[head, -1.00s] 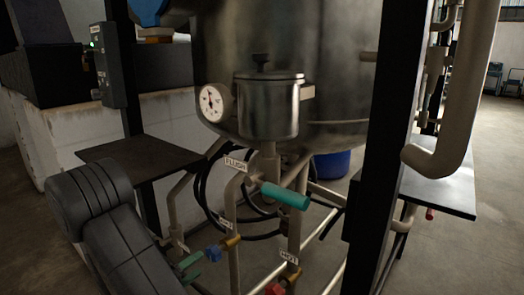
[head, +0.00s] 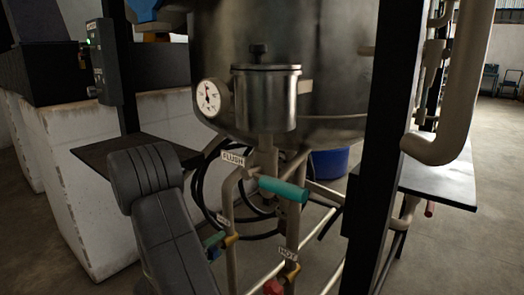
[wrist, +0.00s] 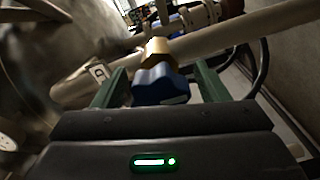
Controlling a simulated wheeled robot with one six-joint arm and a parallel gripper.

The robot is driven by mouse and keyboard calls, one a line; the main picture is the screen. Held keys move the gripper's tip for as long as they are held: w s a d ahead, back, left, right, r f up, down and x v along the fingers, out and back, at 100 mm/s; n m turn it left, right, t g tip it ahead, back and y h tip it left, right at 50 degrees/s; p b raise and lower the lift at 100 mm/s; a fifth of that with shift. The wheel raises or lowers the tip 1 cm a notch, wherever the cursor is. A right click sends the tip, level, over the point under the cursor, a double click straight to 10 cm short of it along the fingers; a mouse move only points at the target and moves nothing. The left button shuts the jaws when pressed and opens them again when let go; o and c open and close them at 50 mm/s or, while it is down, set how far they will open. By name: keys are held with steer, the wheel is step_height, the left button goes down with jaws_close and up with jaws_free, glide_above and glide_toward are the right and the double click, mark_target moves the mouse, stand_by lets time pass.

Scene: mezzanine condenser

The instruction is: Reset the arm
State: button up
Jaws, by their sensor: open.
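My gripper (wrist: 161,82) is open, with one green finger on each side of a blue valve handle (wrist: 160,88) on a brass fitting (wrist: 158,52). The handle lies between the fingers with a gap to each; I cannot tell whether anything touches. In the head view my gripper is mostly hidden behind my dark arm, with a bit of green finger showing by the blue handle (head: 214,253).
Left of the handle's pipe is a steel frame post. A teal lever (head: 283,189) under the FLUSH tag (head: 233,159), a red valve (head: 273,287) by the HOT tag (head: 288,254), black hoses and a dark shelf (head: 105,152) crowd the area. Open floor lies right.

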steer(key=p+v, duration=0.3)
steer(key=v, duration=1.1)
steer(key=shift+n, duration=0.8)
steer(key=b+x, duration=0.3)
steer(key=x, duration=1.1)
steer(key=n, duration=0.3)
steer(key=n+p, duration=0.1)
steer(key=n, duration=0.2)
steer(key=shift+r, duration=0.15)
steer(key=n+p, duration=0.5)
steer(key=p, duration=0.2)
steer(key=shift+n+p, duration=0.9)
steer(key=shift+f, duration=0.2)
